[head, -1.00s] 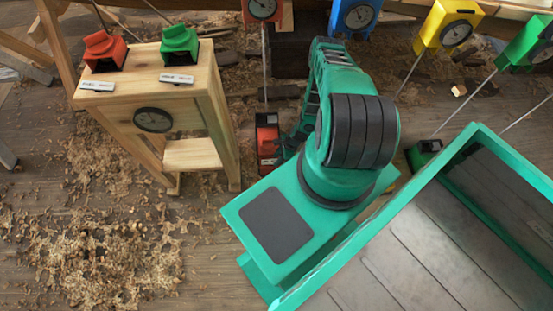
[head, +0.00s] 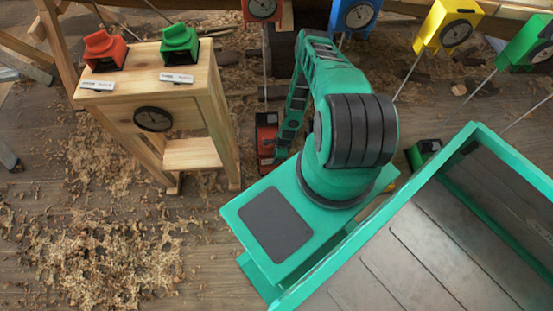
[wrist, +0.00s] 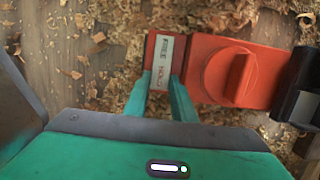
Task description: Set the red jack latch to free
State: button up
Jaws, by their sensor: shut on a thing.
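The red jack (head: 266,138) stands on the floor at the foot of a thin rod, right of the wooden stand. The wrist view shows its red body from above, with a raised round knob (wrist: 232,75) and a label plate (wrist: 164,62) reading FREE and HOLD. My gripper (wrist: 161,98) has its two green fingers on either side of the HOLD end of the label. It is shut on the latch there, though the latch is mostly hidden, and I cannot tell its setting. In the head view my arm hides most of the gripper beside the jack.
The wooden stand (head: 215,110) with a gauge carries a red block (head: 104,48) and a green block (head: 180,42). A green jack (head: 424,152) stands right of my arm. Coloured gauge boxes line the back. Wood shavings cover the floor at left.

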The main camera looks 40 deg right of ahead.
jog(key=shift+a+g+h, duration=0.1)
jog(key=shift+g+h, duration=0.2)
jog(key=o, duration=0.8)
jog(key=shift+r, duration=0.1)
jog(key=shift+r, duration=0.5)
jog(key=r, duration=0.3)
jog(key=d+r, duration=0.1)
jog(key=r, duration=0.2)
jog(key=s+r, duration=0.1)
jog(key=r, duration=0.2)
jog(key=shift+d+r, duration=0.2)
jog(key=shift+r, duration=0.1)
jog(key=shift+w, duration=0.1)
